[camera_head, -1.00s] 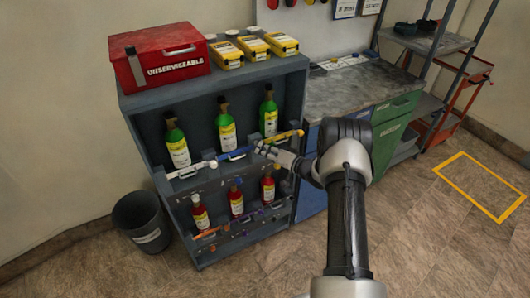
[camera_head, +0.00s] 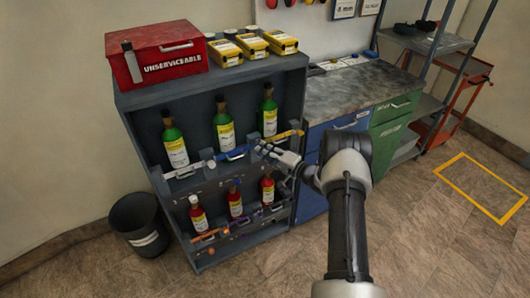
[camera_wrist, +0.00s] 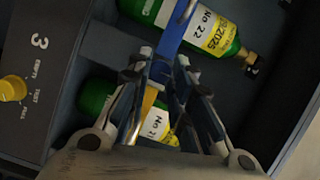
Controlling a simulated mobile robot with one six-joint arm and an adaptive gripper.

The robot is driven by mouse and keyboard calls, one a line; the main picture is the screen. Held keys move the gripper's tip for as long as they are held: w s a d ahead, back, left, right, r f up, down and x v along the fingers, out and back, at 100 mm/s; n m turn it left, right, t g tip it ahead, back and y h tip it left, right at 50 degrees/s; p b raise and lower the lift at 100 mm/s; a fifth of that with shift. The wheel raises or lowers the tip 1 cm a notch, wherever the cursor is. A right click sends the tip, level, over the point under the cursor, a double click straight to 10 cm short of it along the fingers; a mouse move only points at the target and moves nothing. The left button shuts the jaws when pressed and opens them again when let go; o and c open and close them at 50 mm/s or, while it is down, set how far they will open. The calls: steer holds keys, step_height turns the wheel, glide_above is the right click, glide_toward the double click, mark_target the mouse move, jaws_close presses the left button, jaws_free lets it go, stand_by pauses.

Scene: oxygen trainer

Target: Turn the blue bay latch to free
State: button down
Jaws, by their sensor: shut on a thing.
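The blue bay latch (camera_head: 238,153) is a blue bar across the front of the middle upper bay, before a green bottle (camera_head: 223,124). It lies close to level, its right end slightly higher. My gripper (camera_head: 262,147) is at the latch's right end. In the wrist view the blue bar (camera_wrist: 177,32) runs down between the fingers of my gripper (camera_wrist: 162,72), which is shut on it. The fingers hide part of the bar. The wrist view also shows green bottles numbered 22 (camera_wrist: 196,22) and 21 (camera_wrist: 153,122) behind it.
A white latch (camera_head: 183,172) lies to the left and a yellow latch (camera_head: 289,134) to the right, close to my gripper. Red bottles (camera_head: 235,202) stand on the lower shelf. A red box (camera_head: 155,55) sits on top. A bin (camera_head: 139,222) stands at left.

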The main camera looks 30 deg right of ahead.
steer(key=c, duration=1.4)
jaws_free()
steer(key=v, duration=1.2)
